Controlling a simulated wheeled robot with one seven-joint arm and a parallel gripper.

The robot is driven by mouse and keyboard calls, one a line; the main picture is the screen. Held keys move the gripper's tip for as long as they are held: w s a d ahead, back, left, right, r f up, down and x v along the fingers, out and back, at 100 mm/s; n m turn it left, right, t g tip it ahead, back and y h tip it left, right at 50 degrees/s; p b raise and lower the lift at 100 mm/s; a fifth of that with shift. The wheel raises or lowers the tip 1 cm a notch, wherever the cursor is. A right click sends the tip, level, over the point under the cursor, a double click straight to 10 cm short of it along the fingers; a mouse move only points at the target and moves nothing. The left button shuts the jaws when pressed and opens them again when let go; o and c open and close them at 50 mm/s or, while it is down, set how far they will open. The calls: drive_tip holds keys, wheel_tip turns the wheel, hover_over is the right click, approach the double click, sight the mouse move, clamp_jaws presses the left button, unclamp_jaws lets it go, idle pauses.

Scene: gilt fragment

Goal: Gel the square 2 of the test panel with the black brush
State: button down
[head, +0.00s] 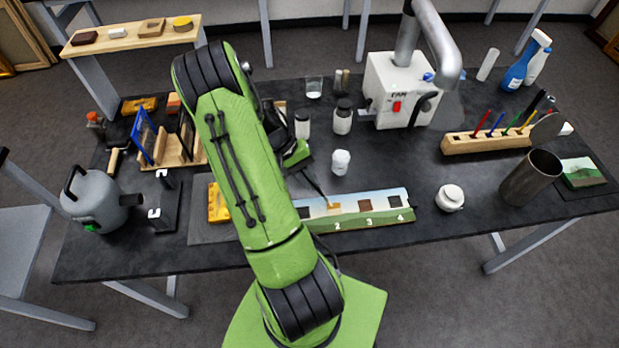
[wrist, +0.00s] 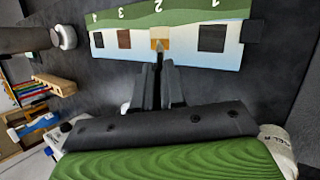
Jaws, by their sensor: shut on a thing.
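The test panel (head: 377,214) lies on the dark table, painted with sky and green ground and bearing a row of numbered squares. Square 2 (head: 334,208) looks golden-tan, while the other squares are darker; it also shows in the wrist view (wrist: 160,40). My gripper (wrist: 158,88) is shut on a thin dark brush (wrist: 159,56). The brush points down at square 2, and its tip appears over the square's lower part in the wrist view. I cannot tell whether the tip touches the surface. My arm hides the panel's left end in the head view.
A white jar (head: 341,161) stands behind the panel, and a lidded white pot (head: 450,197) stands to its right. A dark cylinder (head: 530,177) and a wooden brush rack (head: 487,139) are farther right. A black block (wrist: 253,31) sits at the panel's square 1 end.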

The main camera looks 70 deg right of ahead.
drive_tip(key=shift+f, duration=0.4)
idle(0.3)
drive_tip(key=shift+b, duration=0.4)
idle(3.7)
